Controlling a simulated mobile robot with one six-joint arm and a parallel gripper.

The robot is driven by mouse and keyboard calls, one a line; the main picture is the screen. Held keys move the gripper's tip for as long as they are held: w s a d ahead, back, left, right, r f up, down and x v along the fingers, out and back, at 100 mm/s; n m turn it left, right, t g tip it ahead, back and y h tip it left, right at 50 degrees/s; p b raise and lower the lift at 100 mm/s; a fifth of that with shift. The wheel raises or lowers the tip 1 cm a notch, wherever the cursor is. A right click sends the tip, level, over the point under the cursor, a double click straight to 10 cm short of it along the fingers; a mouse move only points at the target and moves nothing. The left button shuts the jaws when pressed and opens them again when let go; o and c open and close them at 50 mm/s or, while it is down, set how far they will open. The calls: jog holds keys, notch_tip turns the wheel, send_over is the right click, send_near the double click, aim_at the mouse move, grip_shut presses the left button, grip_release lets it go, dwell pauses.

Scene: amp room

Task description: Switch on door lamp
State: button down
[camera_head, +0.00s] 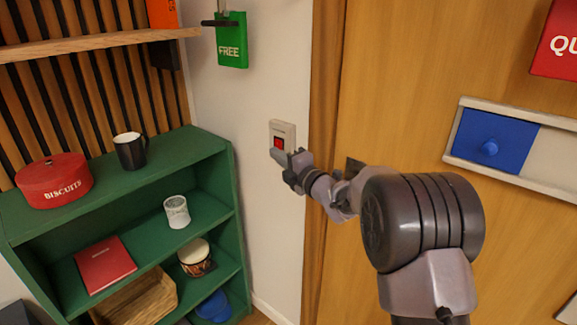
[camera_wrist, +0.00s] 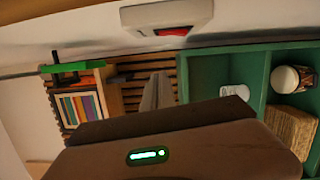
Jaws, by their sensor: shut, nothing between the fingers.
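A pale wall switch plate (camera_head: 288,129) with a red rocker (camera_head: 279,143) is on the white wall beside the door frame. In the wrist view the plate (camera_wrist: 135,15) is at the top, with its red part (camera_wrist: 172,32) on its lower edge. My gripper (camera_head: 278,155) is shut and empty, its tip at the lower part of the switch in the head view. In the wrist view the gripper fingers (camera_wrist: 157,90) point up toward the switch. I cannot tell whether they touch it. No lamp is clearly identifiable.
A green shelf unit (camera_head: 190,148) stands left, holding a red biscuit tin (camera_head: 54,181), a black mug (camera_head: 130,151) and other things. A green FREE sign (camera_head: 231,40) hangs above. The wooden door (camera_head: 400,70) at right bears a blue sliding panel (camera_head: 490,140) and a red sign (camera_head: 557,42).

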jog(key=shift+p+v, duration=0.35)
jog(key=shift+v, duration=2.35)
jog(key=shift+w+d, duration=0.1)
jog(key=shift+d, duration=0.05)
jog(key=s+d+r+m+h, duration=0.3)
jog(key=s+d+m+h, duration=0.2)
jog(key=d+m, duration=0.25)
jog(key=s+d+r+m+h, duration=0.4)
jog(key=s+d+m+h, duration=0.15)
jog(key=m, duration=0.35)
jog(key=s+f+m+g, duration=0.3)
jog(key=s+m, duration=0.2)
jog(key=s, duration=0.5)
jog(key=s+a+f+m+g, duration=0.1)
jog(key=s+m, duration=0.4)
jog(key=s, duration=0.6)
jog(key=s+f+m+g+y, duration=0.1)
jog(key=s+f+m+g, duration=0.3)
jog(key=s, duration=0.7)
jog(key=shift+a+f+m+g, duration=0.3)
jog(key=shift+a+f+m, duration=0.15)
jog(key=shift+f, duration=0.4)
jog(key=shift+s, duration=0.1)
